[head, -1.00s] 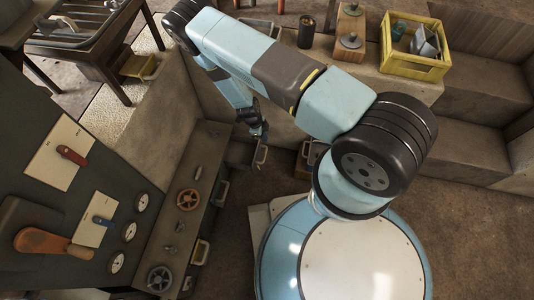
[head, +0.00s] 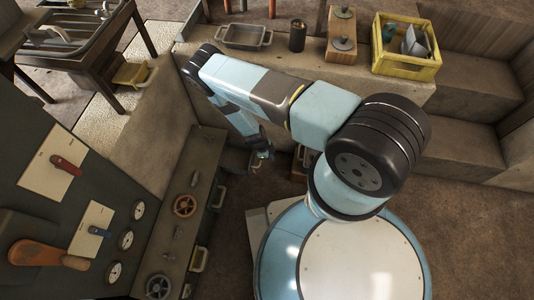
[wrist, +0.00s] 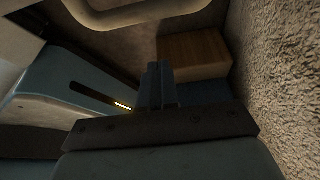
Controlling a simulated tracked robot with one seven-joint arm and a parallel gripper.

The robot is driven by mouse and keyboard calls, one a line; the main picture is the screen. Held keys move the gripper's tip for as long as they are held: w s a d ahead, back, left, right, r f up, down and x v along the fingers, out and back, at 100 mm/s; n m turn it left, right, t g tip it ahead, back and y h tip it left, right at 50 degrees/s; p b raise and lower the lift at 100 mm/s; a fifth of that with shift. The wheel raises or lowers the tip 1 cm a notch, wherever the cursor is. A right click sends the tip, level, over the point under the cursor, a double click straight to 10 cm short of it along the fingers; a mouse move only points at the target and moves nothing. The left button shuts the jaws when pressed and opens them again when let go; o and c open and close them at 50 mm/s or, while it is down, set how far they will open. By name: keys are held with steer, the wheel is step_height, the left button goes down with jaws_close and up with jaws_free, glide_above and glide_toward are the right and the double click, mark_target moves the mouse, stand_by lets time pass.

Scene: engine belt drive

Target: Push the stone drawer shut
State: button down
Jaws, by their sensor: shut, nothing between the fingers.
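My gripper (head: 266,153) is by this handle, partly hidden by the arm. In the wrist view my gripper's fingers (wrist: 158,84) are together and empty. A pale curved handle (wrist: 128,16) crosses the top left of that view. I cannot tell whether the fingers touch the drawer.
A brown wooden block or drawer (wrist: 195,55) is just beyond the fingers in the wrist view. A control panel (head: 60,215) with levers and gauges stands at left. The bench top carries a grey tray (head: 246,36) and a yellow crate (head: 407,66). Floor is clear at right.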

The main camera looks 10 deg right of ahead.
steer(key=shift+w+a+f, duration=0.15)
steer(key=shift+w+a, duration=0.1)
steer(key=shift+a, duration=0.35)
steer(key=shift+w+a+f, duration=0.15)
steer(key=shift+w+a, duration=0.1)
steer(key=shift+a, duration=0.35)
steer(key=shift+w+a+f, duration=0.15)
steer(key=shift+w+a, duration=0.1)
steer(key=shift+a, duration=0.35)
